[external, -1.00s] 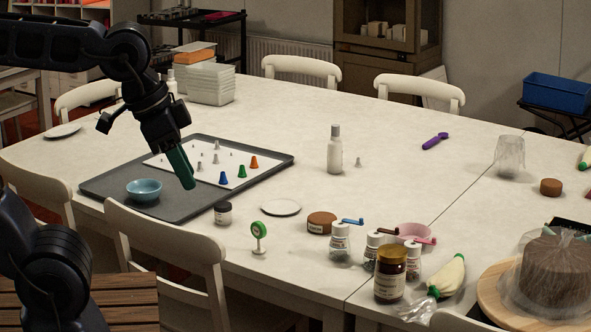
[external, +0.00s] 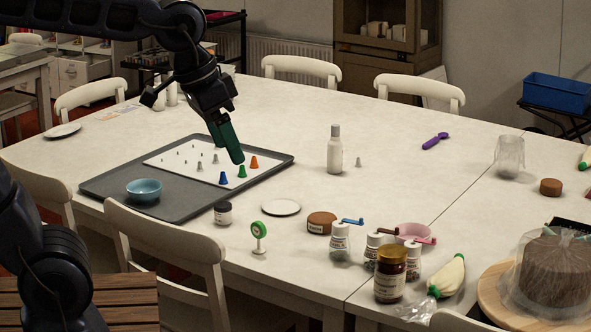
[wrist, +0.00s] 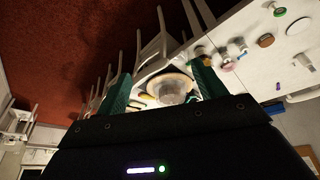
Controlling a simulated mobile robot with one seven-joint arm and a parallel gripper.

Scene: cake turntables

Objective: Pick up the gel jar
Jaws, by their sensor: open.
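A small jar with a dark lid and a pale label (external: 223,213), which looks like the gel jar, stands upright near the front edge of the table, just right of the grey tray. My gripper (external: 235,158) hangs above the right part of the tray, up and slightly right of the jar and apart from it. Its green fingers point down and overlap in the external view. In the wrist view my gripper (wrist: 161,70) shows two green fingers spread apart, with nothing held between them. I cannot pick out the jar for certain in the wrist view.
The grey tray (external: 110,186) holds a blue bowl (external: 144,190) and several piping tips. A small plate (external: 281,207), a green-topped stand (external: 259,236) and a brown round tub (external: 321,223) lie right of the jar. A white bottle (external: 335,152) stands behind. A chair back (external: 165,235) rises in front.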

